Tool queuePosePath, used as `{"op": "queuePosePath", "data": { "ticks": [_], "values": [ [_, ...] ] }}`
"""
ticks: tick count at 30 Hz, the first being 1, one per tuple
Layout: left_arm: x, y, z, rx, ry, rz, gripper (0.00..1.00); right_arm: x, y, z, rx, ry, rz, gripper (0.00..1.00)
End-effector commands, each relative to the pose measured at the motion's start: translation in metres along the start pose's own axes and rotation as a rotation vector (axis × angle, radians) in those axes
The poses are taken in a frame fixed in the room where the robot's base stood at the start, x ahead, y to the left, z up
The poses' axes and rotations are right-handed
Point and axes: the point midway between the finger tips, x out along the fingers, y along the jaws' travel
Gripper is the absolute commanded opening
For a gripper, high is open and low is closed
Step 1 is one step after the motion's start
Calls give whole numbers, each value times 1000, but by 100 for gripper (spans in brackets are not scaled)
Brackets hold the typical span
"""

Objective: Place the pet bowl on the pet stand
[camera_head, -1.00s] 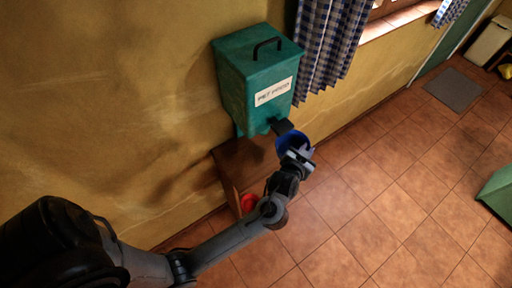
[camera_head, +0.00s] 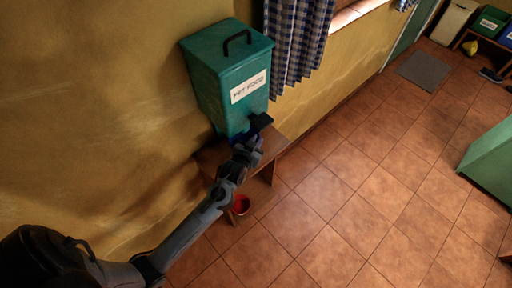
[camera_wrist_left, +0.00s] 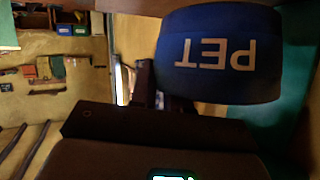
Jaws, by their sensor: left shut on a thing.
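My left gripper (camera_head: 245,150) is shut on the blue pet bowl (camera_wrist_left: 220,55), which fills the upper right of the left wrist view with its "PET" lettering upside down. In the head view only a little blue shows behind the gripper, under the green pet food dispenser (camera_head: 228,75). The brown wooden pet stand (camera_head: 272,151) is against the wall below the dispenser. The gripper and bowl are over it; I cannot tell whether the bowl touches it. My right gripper is not in view.
A red bowl (camera_head: 240,204) is low down by the stand. A dark spout (camera_head: 261,121) juts from the dispenser near my gripper. A blue checked curtain (camera_head: 297,40) hangs to the right. The tiled floor (camera_head: 350,190) is mostly clear, with a green object (camera_head: 490,165) at the right edge.

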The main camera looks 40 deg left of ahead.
Motion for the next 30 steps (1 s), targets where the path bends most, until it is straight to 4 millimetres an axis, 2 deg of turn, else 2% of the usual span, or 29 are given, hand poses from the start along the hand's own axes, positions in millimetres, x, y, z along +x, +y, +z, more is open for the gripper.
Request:
{"op": "queuePosePath", "data": {
  "ticks": [7, 19, 20, 24, 25, 30],
  "values": [
    [12, 5, 28, 0, 0, 0, 0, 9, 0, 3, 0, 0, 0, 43],
    [14, 6, 32, 0, 1, 0, 0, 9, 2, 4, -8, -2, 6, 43],
    [14, 6, 33, 0, 0, 0, 17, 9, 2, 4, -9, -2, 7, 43],
    [14, 6, 33, 0, 0, 0, 39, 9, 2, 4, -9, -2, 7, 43],
    [14, 6, 33, 0, 0, 0, 42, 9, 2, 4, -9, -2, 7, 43],
    [14, 6, 33, 0, 0, 0, 42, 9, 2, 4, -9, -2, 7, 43]
  ]
}}
